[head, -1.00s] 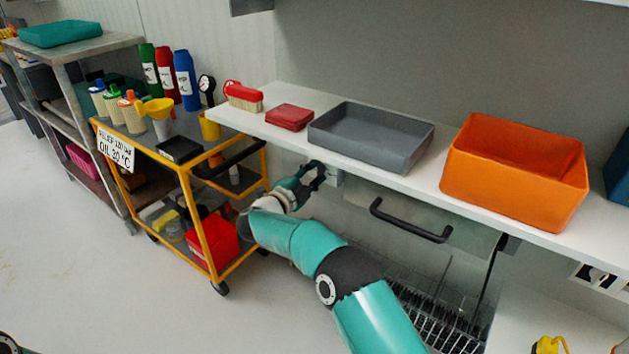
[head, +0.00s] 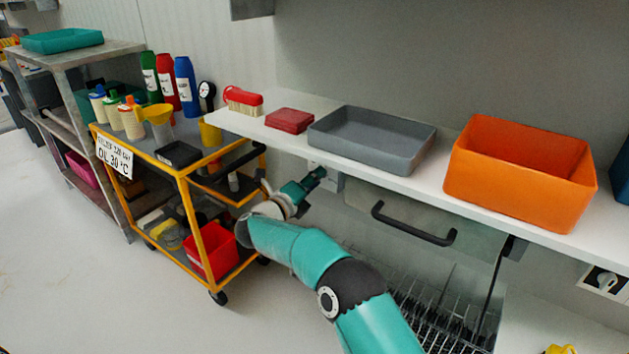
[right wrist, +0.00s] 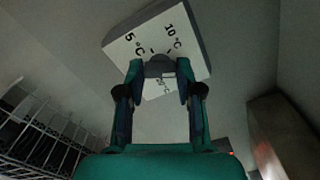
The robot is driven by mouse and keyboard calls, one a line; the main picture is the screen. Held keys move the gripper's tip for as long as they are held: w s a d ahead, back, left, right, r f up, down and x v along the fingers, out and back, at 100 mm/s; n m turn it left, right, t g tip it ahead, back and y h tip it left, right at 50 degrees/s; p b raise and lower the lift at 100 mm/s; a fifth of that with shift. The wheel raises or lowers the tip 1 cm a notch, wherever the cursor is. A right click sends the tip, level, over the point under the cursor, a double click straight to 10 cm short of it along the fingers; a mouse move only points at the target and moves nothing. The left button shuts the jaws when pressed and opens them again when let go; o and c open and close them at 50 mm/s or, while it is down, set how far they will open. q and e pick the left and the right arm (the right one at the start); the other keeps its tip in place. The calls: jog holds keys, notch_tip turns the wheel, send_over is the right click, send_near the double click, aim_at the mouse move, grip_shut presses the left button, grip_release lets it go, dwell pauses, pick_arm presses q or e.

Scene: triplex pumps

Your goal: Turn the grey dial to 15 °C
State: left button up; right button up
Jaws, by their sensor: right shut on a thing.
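The grey dial (right wrist: 158,67) sits on a white box (right wrist: 118,47) under the shelf, seen in the right wrist view. Labels reading 5 °C and 10 °C show on its face, and another label shows partly between my fingers. My right gripper (right wrist: 160,73) has its fingertips closed on the sides of the dial, covering part of it. The dial's pointer cannot be made out. In the head view my right gripper (head: 316,178) is at the wall under the shelf, and the dial is hidden there. My left gripper is not in view.
Above the gripper runs a white shelf (head: 375,179) with a grey tray (head: 372,152), red box (head: 289,120), brush (head: 243,100) and orange bin (head: 517,180). A yellow trolley (head: 190,240) stands left. A black handle (head: 412,224) and wire rack (head: 440,305) are at right.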

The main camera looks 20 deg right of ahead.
jog(key=shift+s+f+m, duration=0.1)
jog(key=shift+f+m, duration=0.25)
jog(key=shift+m, duration=0.05)
grip_shut()
jog(key=o, duration=1.1)
grip_release()
jog(key=shift+o, duration=0.2)
jog(key=shift+r, duration=0.15)
jog(key=v, duration=1.2)
